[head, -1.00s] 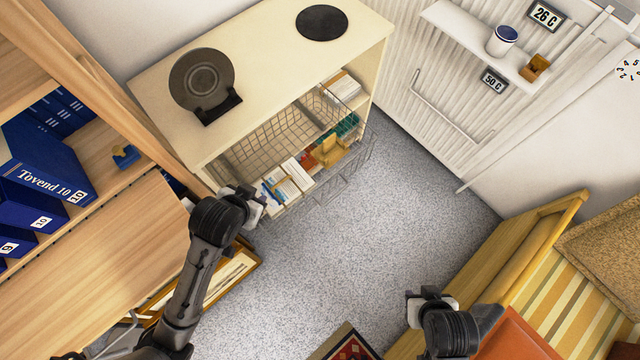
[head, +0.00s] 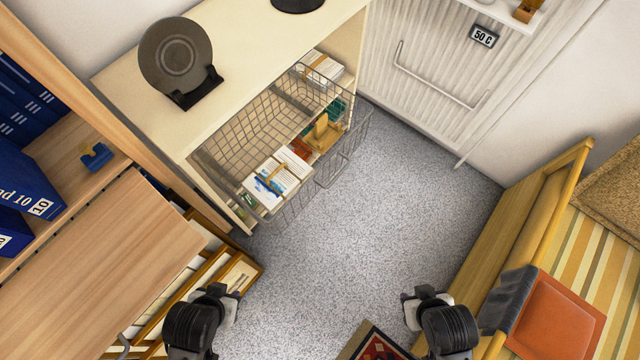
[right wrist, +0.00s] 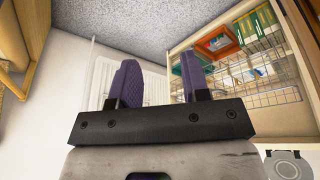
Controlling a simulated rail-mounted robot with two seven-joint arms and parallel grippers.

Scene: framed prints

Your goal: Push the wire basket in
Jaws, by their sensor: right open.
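The wire basket (head: 268,130) sticks out from the front of a cream cabinet (head: 225,90) in the head view. It holds papers, a strapped bundle and small boxes. The basket (right wrist: 275,98) also shows at the right of the right wrist view. My left gripper (head: 230,300) is over the floor at lower left, apart from the basket; its fingers are too hidden to judge. My right gripper (head: 410,308) is at lower right, well away from the basket. In the right wrist view its purple fingers (right wrist: 158,85) are apart with nothing between them.
A black disc on a stand (head: 176,55) sits on the cabinet. A wooden desk (head: 110,265) and shelf are at left. A striped bench (head: 585,235) is at right, and a framed print (head: 370,342) is at the bottom. The grey speckled floor (head: 370,220) before the basket is clear.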

